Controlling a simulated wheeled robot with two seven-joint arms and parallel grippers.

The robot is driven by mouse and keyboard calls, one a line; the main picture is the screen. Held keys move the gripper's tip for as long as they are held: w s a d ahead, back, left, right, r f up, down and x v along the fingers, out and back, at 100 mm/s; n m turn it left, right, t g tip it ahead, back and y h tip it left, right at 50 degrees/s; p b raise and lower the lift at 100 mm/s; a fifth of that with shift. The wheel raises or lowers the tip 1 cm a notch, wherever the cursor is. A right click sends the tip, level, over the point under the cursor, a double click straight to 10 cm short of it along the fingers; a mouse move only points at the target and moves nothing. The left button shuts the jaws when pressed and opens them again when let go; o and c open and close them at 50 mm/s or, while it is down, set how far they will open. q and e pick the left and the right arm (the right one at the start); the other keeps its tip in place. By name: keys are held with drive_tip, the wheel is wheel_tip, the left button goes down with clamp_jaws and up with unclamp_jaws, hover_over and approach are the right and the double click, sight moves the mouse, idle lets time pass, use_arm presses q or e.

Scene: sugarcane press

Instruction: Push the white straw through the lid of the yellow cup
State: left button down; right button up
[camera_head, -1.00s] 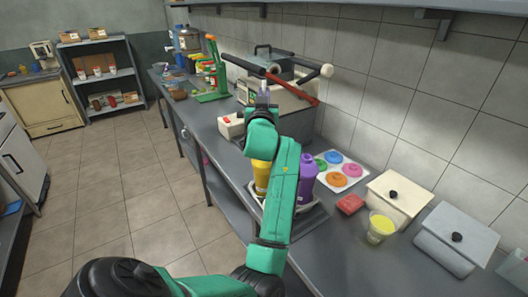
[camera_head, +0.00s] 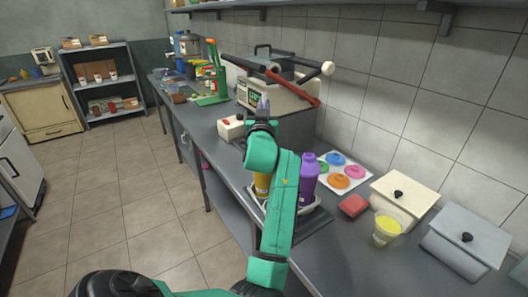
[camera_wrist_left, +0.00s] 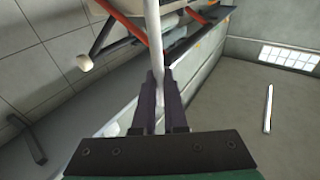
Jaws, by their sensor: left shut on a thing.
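My left gripper (camera_head: 262,108) is raised above the counter, its arm reaching up from the bottom of the head view. In the left wrist view its dark fingers (camera_wrist_left: 160,102) are shut on a white straw (camera_wrist_left: 154,40), which extends up out of the frame. The straw cannot be made out clearly in the head view. The yellow cup (camera_head: 261,186) stands on the counter below the gripper, mostly hidden behind my left arm; its lid is hidden. The straw is apart from the cup. My right gripper is not in view.
A purple bottle (camera_head: 309,178) stands right of my arm. Beyond are a tray of coloured lids (camera_head: 338,180), a red block (camera_head: 354,205), a clear cup of yellow liquid (camera_head: 386,229) and two lidded boxes. The press (camera_head: 272,94) stands behind, with a small white box (camera_head: 230,128) nearby.

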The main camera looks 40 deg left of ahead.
use_arm(q)
drive_tip(key=shift+f+b, duration=4.6)
drive_tip(key=shift+f, duration=0.9)
drive_tip(key=c, duration=0.9)
unclamp_jaws()
drive_tip(key=shift+r, duration=0.1)
wheel_tip(320, 180, up, 7)
drive_tip(key=p, duration=0.6)
